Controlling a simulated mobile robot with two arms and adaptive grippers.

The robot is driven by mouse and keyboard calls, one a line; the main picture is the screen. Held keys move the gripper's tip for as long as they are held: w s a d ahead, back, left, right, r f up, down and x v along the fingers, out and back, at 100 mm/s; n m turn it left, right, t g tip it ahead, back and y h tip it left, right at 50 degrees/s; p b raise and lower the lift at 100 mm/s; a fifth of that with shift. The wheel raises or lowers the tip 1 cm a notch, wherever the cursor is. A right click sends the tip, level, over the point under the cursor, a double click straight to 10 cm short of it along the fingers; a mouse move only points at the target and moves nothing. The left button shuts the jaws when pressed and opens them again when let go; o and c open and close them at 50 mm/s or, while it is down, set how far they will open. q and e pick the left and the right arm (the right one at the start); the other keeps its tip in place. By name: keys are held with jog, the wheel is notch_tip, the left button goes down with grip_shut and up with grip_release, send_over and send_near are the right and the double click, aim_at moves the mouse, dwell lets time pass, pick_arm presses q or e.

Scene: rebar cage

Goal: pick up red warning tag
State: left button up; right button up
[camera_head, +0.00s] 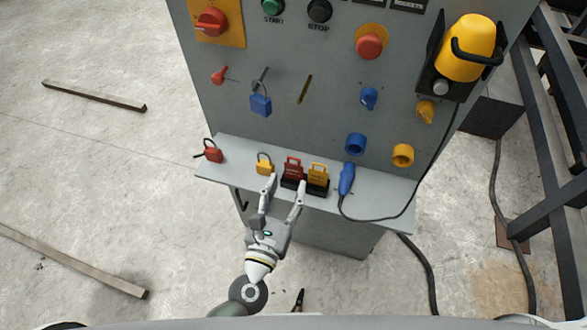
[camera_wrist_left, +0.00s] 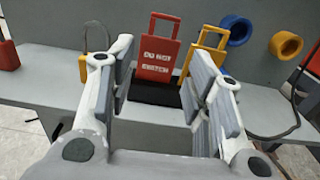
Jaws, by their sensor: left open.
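The red warning tag (camera_head: 292,169) stands upright in a black holder on the panel's grey shelf (camera_head: 385,186). My left gripper (camera_head: 286,182) is open and empty at the shelf's front edge. In the left wrist view its fingers (camera_wrist_left: 166,80) spread to either side, with the red tag beyond and between them; I see no contact. My right gripper is not in view.
A yellow padlock (camera_head: 265,164) and a red padlock (camera_head: 212,152) sit left of the tags. A blue plug (camera_head: 346,180) with a black cable lies to the right. The grey control panel (camera_head: 300,122) rises behind. Dark steel frames stand at the far right.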

aim_at(294, 170)
pick_arm(q)
jog(key=shift+f+p+x, duration=0.2)
jog(key=shift+p+x, duration=0.45)
jog(key=shift+x, duration=2)
jog(key=c, duration=0.5)
